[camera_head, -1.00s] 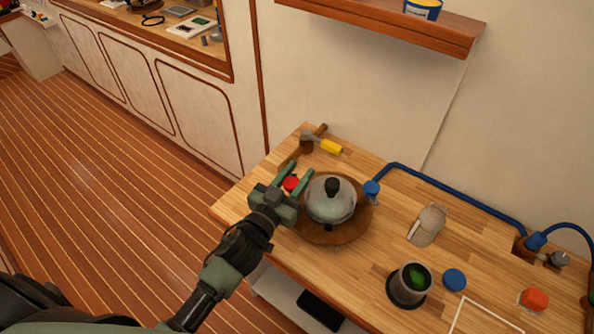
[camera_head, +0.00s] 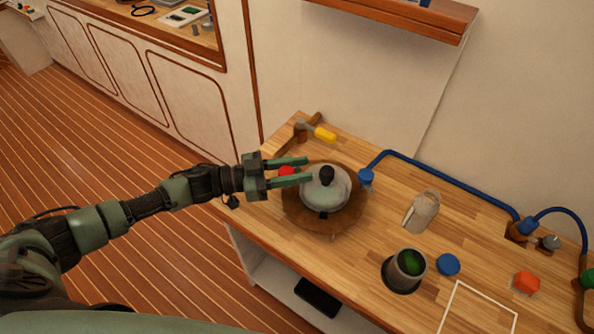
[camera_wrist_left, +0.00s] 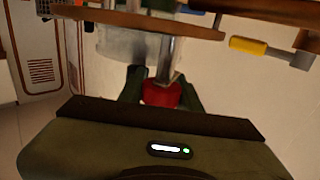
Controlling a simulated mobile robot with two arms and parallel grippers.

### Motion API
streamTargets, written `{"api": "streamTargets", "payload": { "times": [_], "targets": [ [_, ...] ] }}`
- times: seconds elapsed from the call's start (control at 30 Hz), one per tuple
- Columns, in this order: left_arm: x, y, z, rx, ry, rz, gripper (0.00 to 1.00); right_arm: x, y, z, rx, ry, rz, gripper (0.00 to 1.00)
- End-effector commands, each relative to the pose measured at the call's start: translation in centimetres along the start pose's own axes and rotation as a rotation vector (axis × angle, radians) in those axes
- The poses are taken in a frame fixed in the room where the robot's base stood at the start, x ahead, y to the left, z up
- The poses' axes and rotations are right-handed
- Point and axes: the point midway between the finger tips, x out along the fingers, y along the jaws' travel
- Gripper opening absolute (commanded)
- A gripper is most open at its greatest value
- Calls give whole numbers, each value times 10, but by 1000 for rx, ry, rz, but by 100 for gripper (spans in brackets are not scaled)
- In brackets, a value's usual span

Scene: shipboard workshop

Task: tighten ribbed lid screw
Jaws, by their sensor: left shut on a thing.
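A grey domed lid (camera_head: 325,190) with a black knob (camera_head: 327,174) sits on a round brown board (camera_head: 340,222) on the workbench. I cannot make out ribs on it. My left gripper (camera_head: 306,169) reaches in from the left at the lid's left side. It is shut on a red knob (camera_head: 287,171). In the left wrist view the red knob (camera_wrist_left: 162,94) sits between the two dark green fingers (camera_wrist_left: 162,92), with a metal shaft (camera_wrist_left: 166,57) beyond it. The fingers partly hide the knob. My right gripper is not in view.
A yellow-handled hammer (camera_head: 325,134) lies behind the board. A blue pipe (camera_head: 440,178) runs along the back. A dark cup (camera_head: 405,268), a blue cap (camera_head: 448,264), a beige object (camera_head: 420,211) and a red block (camera_head: 526,282) stand to the right. A shelf (camera_head: 400,18) hangs above.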

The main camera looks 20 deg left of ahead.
Motion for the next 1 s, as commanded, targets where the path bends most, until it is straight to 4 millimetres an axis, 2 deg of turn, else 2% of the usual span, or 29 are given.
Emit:
{"api": "streamTargets", "payload": {
  "times": [0.03,0.5,0.73,1.0],
  "targets": [
    [0,-3,3,8,1,41,0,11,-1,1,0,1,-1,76],
    [-1,10,4,6,3,442,0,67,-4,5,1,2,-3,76],
    [-3,14,2,4,4,563,0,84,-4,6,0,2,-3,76],
    [-4,16,-1,3,4,625,0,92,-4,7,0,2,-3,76]
  ]
}}
